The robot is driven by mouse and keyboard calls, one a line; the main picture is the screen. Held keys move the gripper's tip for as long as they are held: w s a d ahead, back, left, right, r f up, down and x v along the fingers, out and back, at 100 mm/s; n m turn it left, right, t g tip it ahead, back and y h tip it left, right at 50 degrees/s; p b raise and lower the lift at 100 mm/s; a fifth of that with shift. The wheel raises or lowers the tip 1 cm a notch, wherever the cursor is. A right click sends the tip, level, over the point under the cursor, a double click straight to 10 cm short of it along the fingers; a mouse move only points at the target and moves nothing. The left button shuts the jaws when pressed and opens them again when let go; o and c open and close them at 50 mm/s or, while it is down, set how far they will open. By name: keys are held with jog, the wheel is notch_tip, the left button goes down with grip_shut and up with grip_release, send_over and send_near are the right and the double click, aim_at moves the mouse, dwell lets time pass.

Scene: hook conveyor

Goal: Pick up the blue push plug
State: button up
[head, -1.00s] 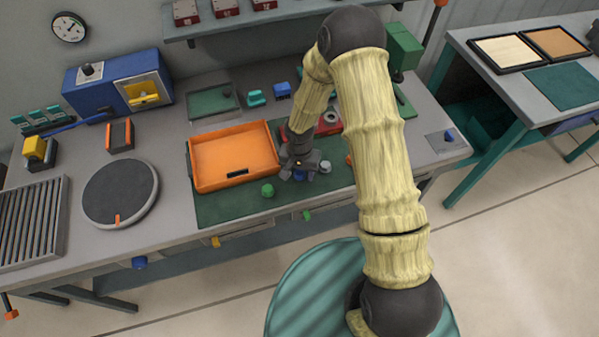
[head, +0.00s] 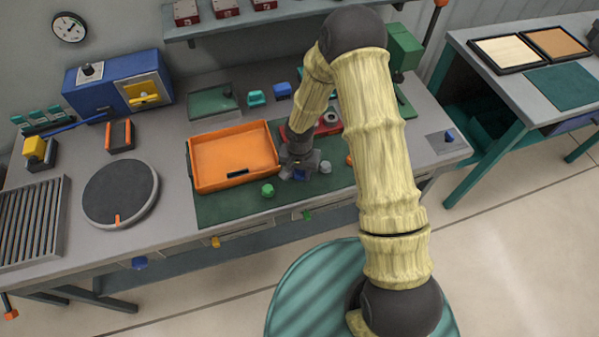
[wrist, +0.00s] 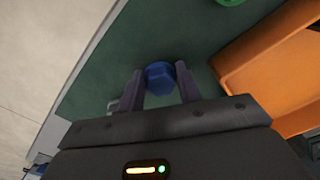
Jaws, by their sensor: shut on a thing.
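The blue push plug (wrist: 160,78) sits between the two fingers of my gripper (wrist: 160,88) in the wrist view, with its faceted blue top showing. My gripper is shut on it, low over the green mat (head: 225,208). In the head view my gripper (head: 299,174) is just right of the orange tray, and only a bit of the blue plug (head: 301,175) shows under the fingers. I cannot tell whether the plug touches the mat.
The orange tray (head: 236,186) stands close on the left. A green plug (head: 268,190) and a grey plug (head: 325,167) lie nearby on the mat. A red block with a grey ring (head: 329,119) is behind my gripper. A round dark turntable (head: 120,192) is further left.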

aim_at(300, 172)
notch_tip(300, 172, up, 10)
jog(key=shift+f+b, duration=0.1)
jog(key=shift+b, duration=0.75)
